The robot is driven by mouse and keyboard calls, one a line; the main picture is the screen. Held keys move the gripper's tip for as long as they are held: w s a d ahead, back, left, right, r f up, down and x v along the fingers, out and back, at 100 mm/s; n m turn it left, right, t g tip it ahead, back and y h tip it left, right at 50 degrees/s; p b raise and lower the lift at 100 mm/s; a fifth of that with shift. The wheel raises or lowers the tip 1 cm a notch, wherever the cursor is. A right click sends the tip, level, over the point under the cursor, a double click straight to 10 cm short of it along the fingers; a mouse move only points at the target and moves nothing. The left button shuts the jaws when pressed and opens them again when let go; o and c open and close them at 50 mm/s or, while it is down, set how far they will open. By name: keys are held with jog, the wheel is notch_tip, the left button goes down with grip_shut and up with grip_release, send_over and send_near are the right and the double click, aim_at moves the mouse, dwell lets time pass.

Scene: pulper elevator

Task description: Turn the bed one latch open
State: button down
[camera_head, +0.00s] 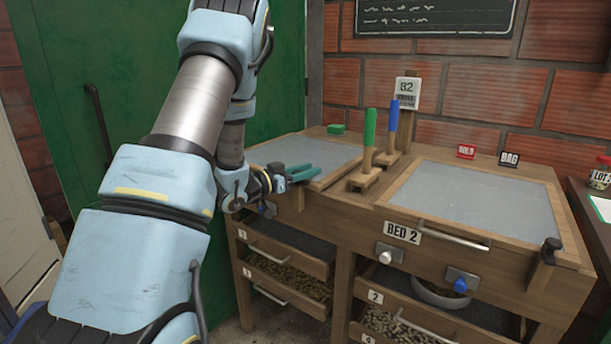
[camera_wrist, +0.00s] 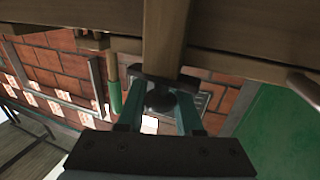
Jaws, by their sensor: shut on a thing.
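Bed one (camera_head: 310,150) is the left bed, with a grey top in a wooden frame. My gripper (camera_head: 305,173) reaches its front right corner from the left, its teal fingers level with the frame top. In the wrist view my gripper (camera_wrist: 160,108) is shut on the dark bed one latch (camera_wrist: 160,96), a rounded knob with a dark bar across a wooden post. In the head view my gripper and wrist hide this latch, so its turn angle is hard to tell.
Bed two (camera_head: 480,195) stands to the right, with a similar black latch (camera_head: 551,250) at its corner. Green-handled (camera_head: 369,128) and blue-handled (camera_head: 393,120) tools stand between the beds, close to my gripper. Drawers (camera_head: 285,280) hang below. A green door (camera_head: 150,80) is behind my arm.

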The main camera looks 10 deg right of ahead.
jog(key=shift+s+m+g+h, duration=0.1)
jog(key=shift+m+g+h, duration=0.4)
jog(key=shift+g, duration=0.4)
jog(key=shift+d, duration=0.1)
jog(key=c, duration=0.6)
grip_release()
jog(key=b+v, duration=0.2)
jog(key=v, duration=0.9)
jog(key=shift+r, duration=0.1)
